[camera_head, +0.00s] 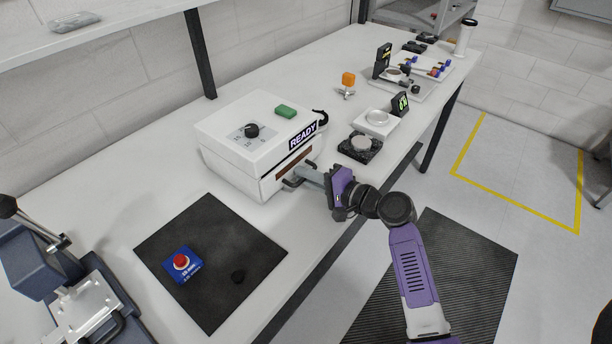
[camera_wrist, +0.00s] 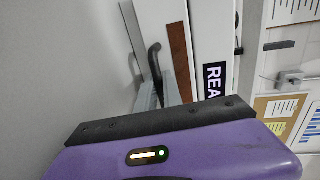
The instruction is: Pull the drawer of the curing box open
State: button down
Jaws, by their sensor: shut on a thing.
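The curing box (camera_head: 226,143) is a white box on the bench with a black knob, a green block on top and a READY sign. It also shows in the wrist view (camera_wrist: 213,30). Its drawer front (camera_head: 268,186) faces the bench's front edge and carries a dark handle (camera_head: 290,183). The handle also shows in the wrist view (camera_wrist: 153,58). My gripper (camera_head: 304,174) reaches in from the right and is shut on the drawer handle. The fingers hide part of the handle. I cannot tell for sure whether the drawer stands out from the box.
A dark square stand (camera_head: 360,149) and a white scale (camera_head: 376,122) are to the right. A clamp device (camera_head: 75,300) stands at the lower left.

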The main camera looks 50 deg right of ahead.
jog(key=s, duration=1.3)
jog(key=shift+s+d+f, duration=0.1)
jog(key=shift+s+d, duration=0.15)
jog(key=shift+d, duration=0.05)
jog(key=shift+s, duration=0.2)
jog(key=c, duration=1.8)
grip_release()
jog(key=shift+s+d+r+b, duration=0.1)
jog(key=shift+s+r+b, duration=0.15)
jog(key=shift+s, duration=1)
jog(key=shift+s+a+r+b, duration=0.1)
jog(key=shift+s+r+b, duration=0.15)
jog(key=shift+s, duration=1.05)
jog(key=shift+s+d+r+b, duration=0.1)
jog(key=shift+s+r+b, duration=0.15)
jog(key=shift+s, duration=1)
